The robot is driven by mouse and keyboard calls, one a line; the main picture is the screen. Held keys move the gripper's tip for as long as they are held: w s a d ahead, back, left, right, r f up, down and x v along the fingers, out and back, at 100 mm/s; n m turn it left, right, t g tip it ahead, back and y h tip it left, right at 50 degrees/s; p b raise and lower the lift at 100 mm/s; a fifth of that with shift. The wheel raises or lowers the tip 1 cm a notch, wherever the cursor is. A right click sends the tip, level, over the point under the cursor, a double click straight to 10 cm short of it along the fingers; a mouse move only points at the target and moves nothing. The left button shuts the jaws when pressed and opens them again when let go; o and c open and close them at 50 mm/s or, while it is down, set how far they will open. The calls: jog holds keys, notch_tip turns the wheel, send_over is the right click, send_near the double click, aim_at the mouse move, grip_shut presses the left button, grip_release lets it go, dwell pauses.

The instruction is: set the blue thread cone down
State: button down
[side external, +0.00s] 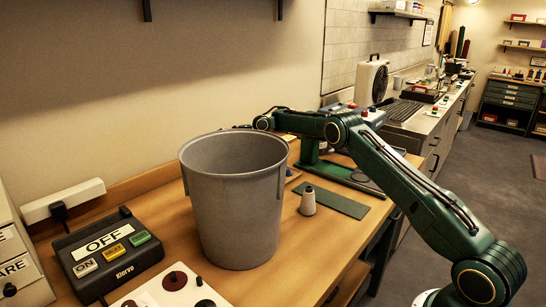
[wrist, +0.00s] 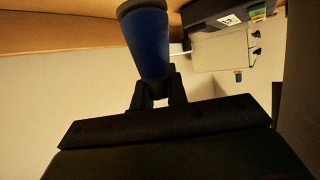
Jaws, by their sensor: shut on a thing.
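The blue thread cone (wrist: 148,45) is in the wrist view, at the top centre. My gripper (wrist: 152,92) is shut on its narrower end, and the wider end points away from the jaws. In the side view the cone and my jaws are hidden behind the large grey bin (side external: 236,210); only my arm reaches over behind its rim. I cannot tell whether the cone touches the wooden table (side external: 325,240).
A control box (side external: 105,250) with an OFF label stands left of the bin. A white board with dark knobs (side external: 170,290) lies in front. The front right of the table is clear.

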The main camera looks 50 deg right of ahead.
jog(key=shift+s+a+f+n, duration=0.1)
jog(key=shift+a+f+n, duration=0.2)
jog(key=shift+a+f, duration=0.15)
jog(key=shift+f, duration=3.95)
jog(key=shift+f, duration=0.1)
jog(key=c, duration=1.4)
grip_release()
jog(key=v, duration=1.2)
jog(key=shift+d, duration=0.15)
jog(key=shift+d, duration=0.1)
